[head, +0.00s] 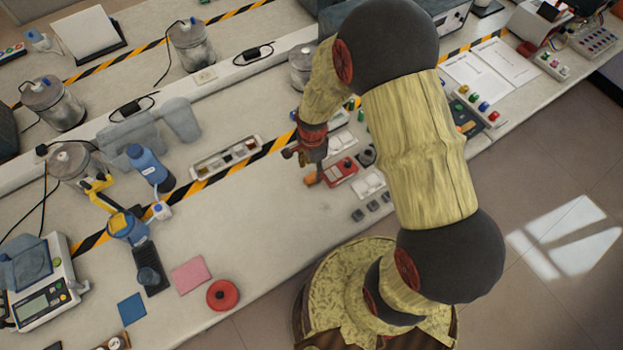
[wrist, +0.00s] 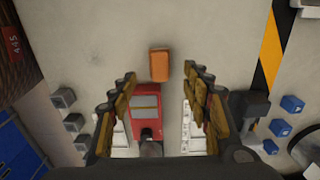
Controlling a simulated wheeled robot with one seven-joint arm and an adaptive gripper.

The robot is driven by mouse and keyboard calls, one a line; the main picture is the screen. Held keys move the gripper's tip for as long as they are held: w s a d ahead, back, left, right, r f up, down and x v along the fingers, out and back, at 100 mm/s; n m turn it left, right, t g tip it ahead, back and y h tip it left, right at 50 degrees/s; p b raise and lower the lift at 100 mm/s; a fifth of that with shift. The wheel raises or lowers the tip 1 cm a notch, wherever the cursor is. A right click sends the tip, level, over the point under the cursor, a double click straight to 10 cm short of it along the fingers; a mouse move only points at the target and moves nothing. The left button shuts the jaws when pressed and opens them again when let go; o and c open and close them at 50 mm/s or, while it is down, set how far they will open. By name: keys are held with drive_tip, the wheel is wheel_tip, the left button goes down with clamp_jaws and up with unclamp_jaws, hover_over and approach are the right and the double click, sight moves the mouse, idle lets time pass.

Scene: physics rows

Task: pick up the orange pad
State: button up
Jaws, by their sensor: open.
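The orange pad (wrist: 159,65) is a small block lying on the pale bench top. In the wrist view it sits just past the fingertips, near the middle of the gap between them. In the head view the orange pad (head: 311,181) shows as a small patch beside the end of my arm, partly covered. My gripper (wrist: 160,76) is open, with one finger on each side of the view and nothing held between. In the head view my gripper (head: 313,168) points down at the bench; its fingers are too small to make out clearly.
A red device (head: 341,171) stands close beside the pad and shows between my fingers in the wrist view (wrist: 146,102). Small dark blocks (head: 372,205) lie near the front edge. A pink pad (head: 190,275) and a red disc (head: 222,295) lie left, with clear bench between.

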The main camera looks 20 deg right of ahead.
sight(311, 177)
wheel_tip(311, 177, down, 5)
drive_tip(key=shift+a+f+b, duration=0.15)
drive_tip(key=shift+b, duration=0.3)
drive_tip(key=c, duration=0.3)
drive_tip(key=c, duration=0.8)
drive_tip(key=shift+c, duration=0.3)
